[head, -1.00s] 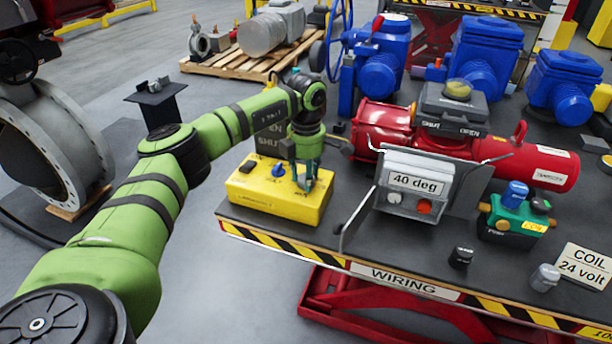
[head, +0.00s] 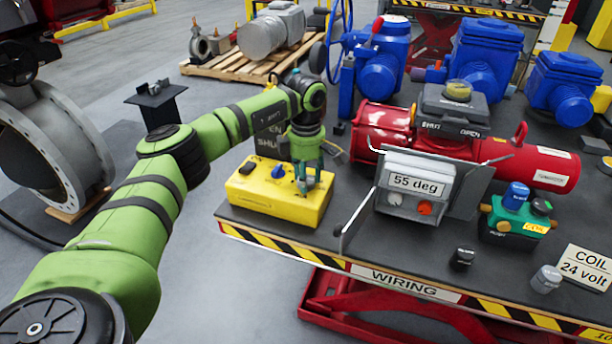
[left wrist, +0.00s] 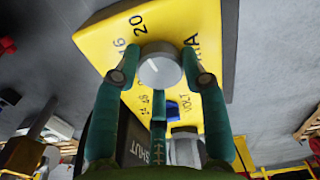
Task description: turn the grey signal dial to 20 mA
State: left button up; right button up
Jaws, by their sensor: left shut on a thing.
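The yellow signal box (head: 262,198) stands on the near left corner of the table. Its grey signal dial (left wrist: 160,70) shows in the left wrist view, with "20" and "16" printed beyond its upper left edge. A faint light mark shows on the dial, but I cannot tell exactly which number it points at. My left gripper (head: 305,180) points down over the box, its green fingers on both sides of the dial, shut on it. In the head view the fingers mostly hide the dial. The display (head: 414,184) reads "55 deg". My right gripper is out of view.
A blue knob (head: 278,171) sits on the box beside my fingers. A metal plate with a thin rod stands right of the box. The red actuator (head: 460,150) lies behind the display. A green device (head: 515,215) and small caps are farther right.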

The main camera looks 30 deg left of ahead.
pick_arm(q)
jog(key=o, duration=1.2)
jog(key=shift+c, duration=0.2)
notch_tip(320, 180, up, 12)
